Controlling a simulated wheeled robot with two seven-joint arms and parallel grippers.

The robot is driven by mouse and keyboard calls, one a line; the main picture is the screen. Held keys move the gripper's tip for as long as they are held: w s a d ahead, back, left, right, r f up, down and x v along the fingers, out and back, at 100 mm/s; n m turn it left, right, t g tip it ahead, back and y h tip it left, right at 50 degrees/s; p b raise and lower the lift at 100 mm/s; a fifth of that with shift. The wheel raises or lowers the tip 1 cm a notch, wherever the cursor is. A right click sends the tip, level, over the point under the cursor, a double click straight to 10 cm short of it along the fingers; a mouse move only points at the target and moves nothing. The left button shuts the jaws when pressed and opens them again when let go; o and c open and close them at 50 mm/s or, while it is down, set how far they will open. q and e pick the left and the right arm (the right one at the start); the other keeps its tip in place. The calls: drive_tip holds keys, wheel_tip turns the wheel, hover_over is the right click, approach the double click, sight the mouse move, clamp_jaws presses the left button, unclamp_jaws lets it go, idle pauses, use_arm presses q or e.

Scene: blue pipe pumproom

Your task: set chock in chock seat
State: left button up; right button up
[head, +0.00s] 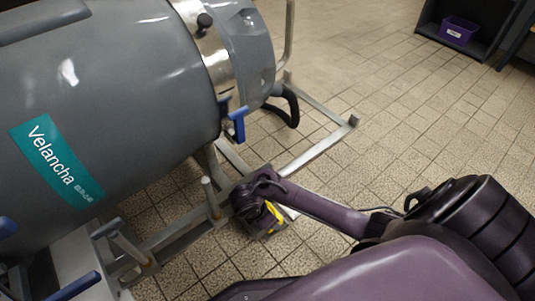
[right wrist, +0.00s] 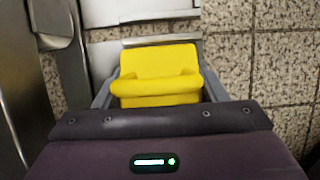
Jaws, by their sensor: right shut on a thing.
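A yellow chock (right wrist: 160,75) sits between the two grey fingers of my right gripper (right wrist: 160,88) in the right wrist view. The gripper is shut on it. In the head view only a yellow sliver of the chock (head: 273,212) shows at my right gripper (head: 276,219), low beside the metal frame under the tank. The arm hides most of the chock there. A pale flat metal piece (right wrist: 145,10) lies beyond the chock in the wrist view; I cannot tell whether it is the chock seat. My left gripper is not in view.
A large grey tank (head: 120,90) labelled Velancha rests on a metal frame (head: 325,147) with a blue-handled valve (head: 238,122) and a black hose (head: 292,108). A purple bin (head: 458,31) sits on a dark shelf at the top right. Tiled floor between is clear.

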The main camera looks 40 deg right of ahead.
drive_tip(key=shift+f, duration=0.25)
drive_tip(key=shift+d+f+b, duration=0.1)
drive_tip(key=shift+f+b, duration=0.25)
drive_tip(key=shift+b, duration=0.05)
idle(0.8)
